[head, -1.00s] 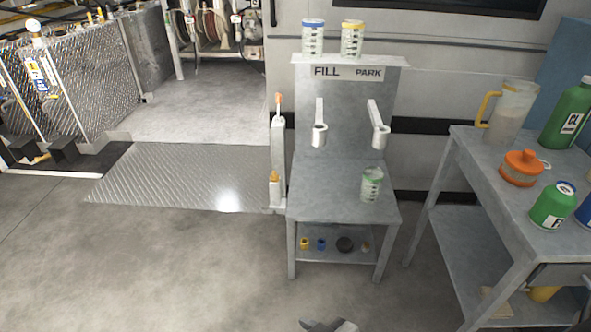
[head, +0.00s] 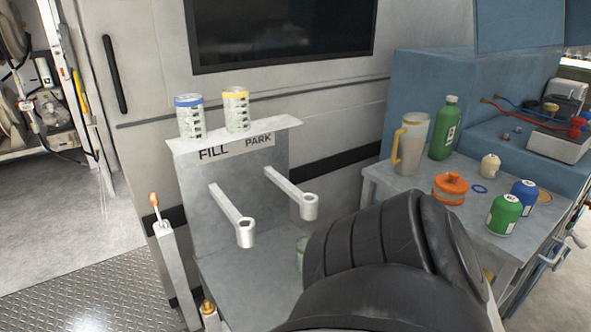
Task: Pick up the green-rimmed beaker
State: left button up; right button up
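The green-rimmed beaker (head: 301,250) stands on the bench of the fill stand. Only a thin left sliver of it shows. A large black padded link of my arm covers the rest of it. Neither of my grippers shows in the head view, so I cannot see where they are relative to the beaker.
A blue-rimmed beaker (head: 189,117) and a yellow-rimmed beaker (head: 236,110) stand on the stand's top shelf (head: 262,135). Two metal holder arms jut out below. The right-hand table holds a jug (head: 411,145), an orange-lidded container (head: 450,189) and several bottles. An orange-tipped post (head: 170,260) stands at left.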

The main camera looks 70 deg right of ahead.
aim_at(300, 244)
jog(key=z, duration=0.9)
jog(key=i, duration=1.05)
jog(key=z, duration=1.1)
